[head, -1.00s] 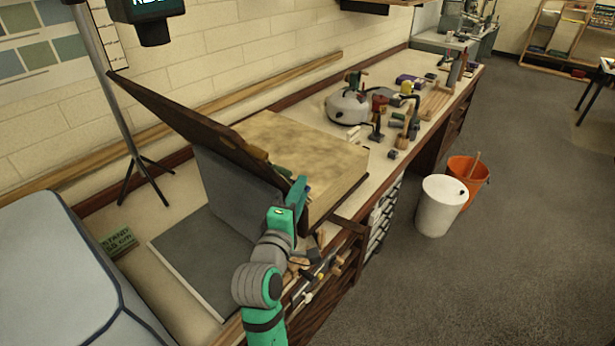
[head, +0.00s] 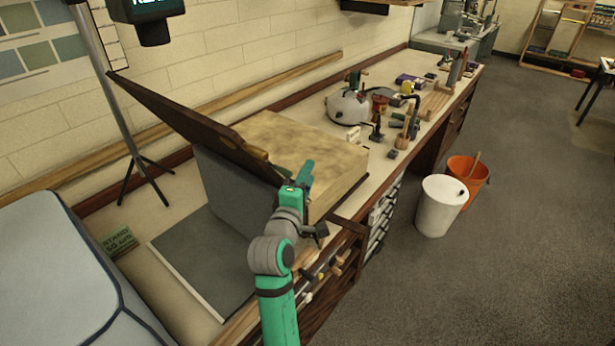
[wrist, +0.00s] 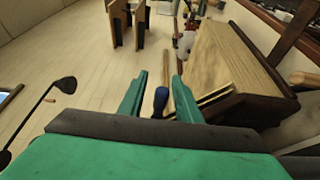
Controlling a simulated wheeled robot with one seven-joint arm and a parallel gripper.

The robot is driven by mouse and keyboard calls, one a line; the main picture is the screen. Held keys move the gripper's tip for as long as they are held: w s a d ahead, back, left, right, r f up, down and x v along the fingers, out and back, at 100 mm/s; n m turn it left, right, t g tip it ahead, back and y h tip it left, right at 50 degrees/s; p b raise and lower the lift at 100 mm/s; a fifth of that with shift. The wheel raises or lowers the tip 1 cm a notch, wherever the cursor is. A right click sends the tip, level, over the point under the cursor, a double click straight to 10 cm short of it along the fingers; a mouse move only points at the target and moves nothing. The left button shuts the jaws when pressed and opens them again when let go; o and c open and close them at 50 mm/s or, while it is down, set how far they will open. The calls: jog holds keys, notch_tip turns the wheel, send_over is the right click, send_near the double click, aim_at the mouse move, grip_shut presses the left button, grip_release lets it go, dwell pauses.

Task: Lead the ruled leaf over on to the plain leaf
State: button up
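A dark brown board (head: 185,120) stands tilted over the bench, its far end raised to the left. A grey panel (head: 232,190) stands steeply under it, and a flat dark grey sheet (head: 195,262) lies in front. I see no ruling on any of them, so I cannot tell which is the ruled or plain leaf. My gripper (head: 304,176) is at the right end of the board and panel, beside the pale-topped block (head: 305,145). In the wrist view its fingers (wrist: 155,95) are apart, with a dark blue handle (wrist: 160,100) showing between them and gaps either side.
Beyond the block stand a round grey pot (head: 348,107) and several small tools. A white bin (head: 440,205) and an orange bucket (head: 470,180) stand on the floor to the right. A tripod stand (head: 130,140) is behind at left. A drawer front with handles lies below my arm.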

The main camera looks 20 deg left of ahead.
grip_shut()
